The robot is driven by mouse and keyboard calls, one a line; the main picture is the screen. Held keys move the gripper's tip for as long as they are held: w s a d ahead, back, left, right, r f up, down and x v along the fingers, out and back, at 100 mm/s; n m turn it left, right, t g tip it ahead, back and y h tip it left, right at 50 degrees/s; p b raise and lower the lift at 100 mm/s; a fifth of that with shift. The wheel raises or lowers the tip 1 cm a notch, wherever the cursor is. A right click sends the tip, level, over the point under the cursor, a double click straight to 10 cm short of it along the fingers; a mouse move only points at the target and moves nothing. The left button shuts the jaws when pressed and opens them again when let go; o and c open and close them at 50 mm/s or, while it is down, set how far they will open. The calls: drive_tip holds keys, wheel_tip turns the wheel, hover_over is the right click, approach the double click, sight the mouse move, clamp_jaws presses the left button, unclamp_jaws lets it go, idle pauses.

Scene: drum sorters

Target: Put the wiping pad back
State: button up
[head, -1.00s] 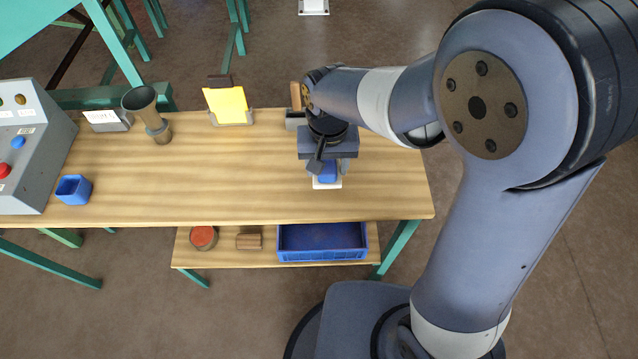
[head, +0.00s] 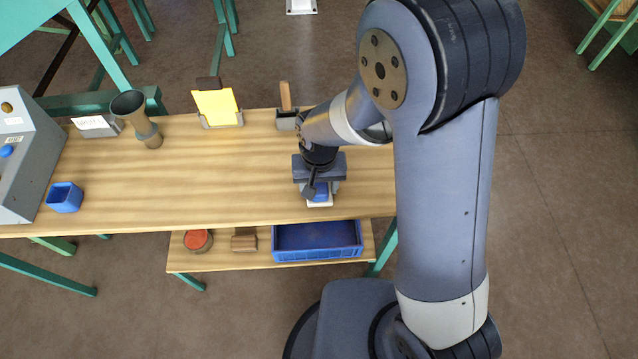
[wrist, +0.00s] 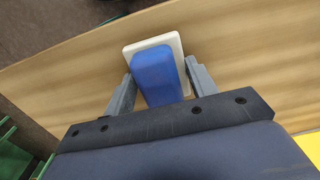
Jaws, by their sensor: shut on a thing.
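The wiping pad (head: 319,203) has a white base and a blue block-shaped grip. It is at the front right of the wooden table in the head view. My gripper (head: 318,190) points down over it and is shut on the blue grip. In the wrist view the blue grip (wrist: 158,74) sits between the two fingers of my gripper (wrist: 160,82), with the white base beyond it. Whether the base touches the table or is slightly above it I cannot tell.
Behind my gripper stands a grey holder (head: 287,121) with a wooden handle. A yellow pad stand (head: 217,106), a dark funnel cup (head: 136,115) and a blue cup (head: 65,197) stand leftward. A blue tray (head: 317,256) is on the lower shelf. The table's middle is clear.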

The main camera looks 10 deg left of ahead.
drive_tip(key=o, duration=1)
drive_tip(key=shift+f, duration=0.1)
drive_tip(key=shift+o, duration=0.2)
wheel_tip(320, 180, up, 12)
drive_tip(key=shift+r, duration=0.2)
drive_tip(key=shift+f, duration=0.15)
drive_tip(key=shift+f, duration=4.95)
drive_tip(key=shift+f, duration=0.1)
